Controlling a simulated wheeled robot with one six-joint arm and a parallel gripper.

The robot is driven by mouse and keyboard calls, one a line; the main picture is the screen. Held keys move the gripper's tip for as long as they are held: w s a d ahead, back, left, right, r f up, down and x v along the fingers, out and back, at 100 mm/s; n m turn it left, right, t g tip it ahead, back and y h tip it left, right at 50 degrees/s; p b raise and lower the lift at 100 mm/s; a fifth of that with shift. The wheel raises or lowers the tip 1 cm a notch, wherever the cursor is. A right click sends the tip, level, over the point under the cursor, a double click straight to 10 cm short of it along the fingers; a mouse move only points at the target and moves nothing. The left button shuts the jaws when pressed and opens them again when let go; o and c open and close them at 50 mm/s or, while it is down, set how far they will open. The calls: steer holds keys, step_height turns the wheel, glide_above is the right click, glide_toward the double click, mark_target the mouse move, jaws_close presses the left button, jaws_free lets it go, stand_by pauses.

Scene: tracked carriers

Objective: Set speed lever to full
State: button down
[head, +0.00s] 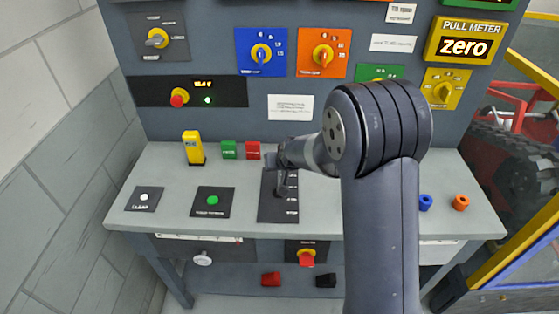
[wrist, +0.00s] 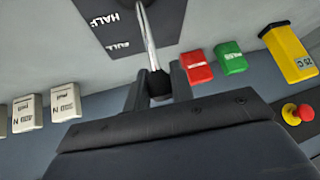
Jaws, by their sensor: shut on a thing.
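The speed lever (wrist: 149,40) is a thin shiny rod with a black knob (wrist: 158,86). My gripper (wrist: 158,90) is shut on the knob, one finger on each side. The dark lever plate (head: 278,211) lies on the bench; STOP reads at its near end. In the wrist view the plate (wrist: 105,28) shows HALF and FULL, and the knob appears beyond the FULL label.
Green (head: 229,149) and red (head: 253,150) blocks stand just behind and left of the lever plate, with a yellow device (head: 194,148) further left. A green-button plate (head: 212,201) lies left. The control panel rises behind.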

steer(key=shift+w+f+b, duration=0.3)
steer(key=shift+w+b, duration=0.15)
stand_by(0.3)
steer(key=c, duration=1.2)
jaws_free()
steer(key=shift+w, duration=0.1)
steer(key=shift+r, duration=0.1)
steer(key=b+v, duration=0.1)
steer(key=v, duration=0.9)
steer(key=shift+s+r, duration=0.2)
steer(key=shift+s, duration=0.05)
steer(key=shift+p+x, duration=0.55)
steer(key=shift+x, duration=4.85)
steer(key=shift+s+d+r, duration=0.1)
steer(key=shift+r, duration=0.05)
